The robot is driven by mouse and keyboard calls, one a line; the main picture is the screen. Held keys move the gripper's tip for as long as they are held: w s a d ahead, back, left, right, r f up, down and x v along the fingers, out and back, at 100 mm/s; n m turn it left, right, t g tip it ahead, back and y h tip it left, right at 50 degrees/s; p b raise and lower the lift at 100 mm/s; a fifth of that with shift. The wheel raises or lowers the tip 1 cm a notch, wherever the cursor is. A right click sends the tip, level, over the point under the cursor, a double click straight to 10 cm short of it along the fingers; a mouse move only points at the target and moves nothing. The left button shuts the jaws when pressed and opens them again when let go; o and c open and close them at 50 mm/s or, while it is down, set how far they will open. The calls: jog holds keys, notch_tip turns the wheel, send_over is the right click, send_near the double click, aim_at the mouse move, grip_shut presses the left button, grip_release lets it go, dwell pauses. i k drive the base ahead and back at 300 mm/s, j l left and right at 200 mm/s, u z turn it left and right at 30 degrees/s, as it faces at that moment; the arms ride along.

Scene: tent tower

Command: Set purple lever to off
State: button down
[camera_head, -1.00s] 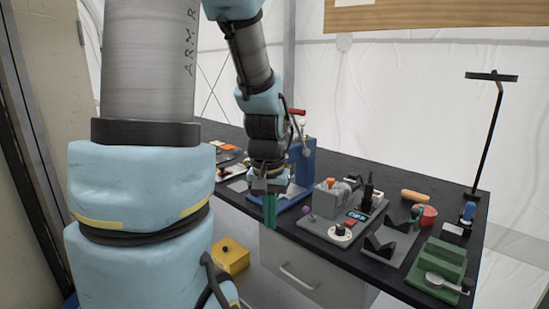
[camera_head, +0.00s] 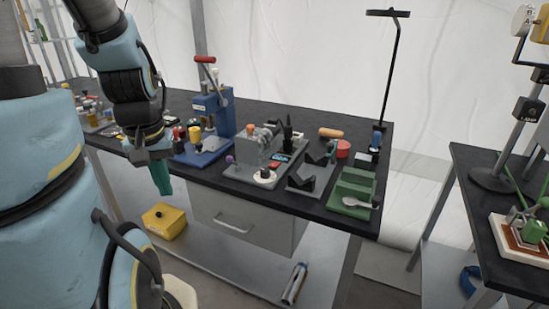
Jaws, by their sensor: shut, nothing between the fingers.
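The purple lever shows as a small purple knob (camera_head: 230,159) at the left front of a grey panel (camera_head: 245,177) on the black bench. Its stem and which way it is set are too small to tell. My gripper (camera_head: 161,180) points down at the bench's front edge, left of the purple knob and clearly apart from it. Its green fingers are together and hold nothing.
A blue press with a red handle (camera_head: 205,60) stands behind my gripper. A grey V-shaped holder (camera_head: 313,177) and a green tray (camera_head: 353,187) lie right of the panel. A tall black lamp (camera_head: 391,70) stands at the back right. A yellow box (camera_head: 164,221) sits below the bench.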

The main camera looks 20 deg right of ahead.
aim_at(229, 159)
jog(key=j, duration=1.4)
jog(key=k, duration=0.05)
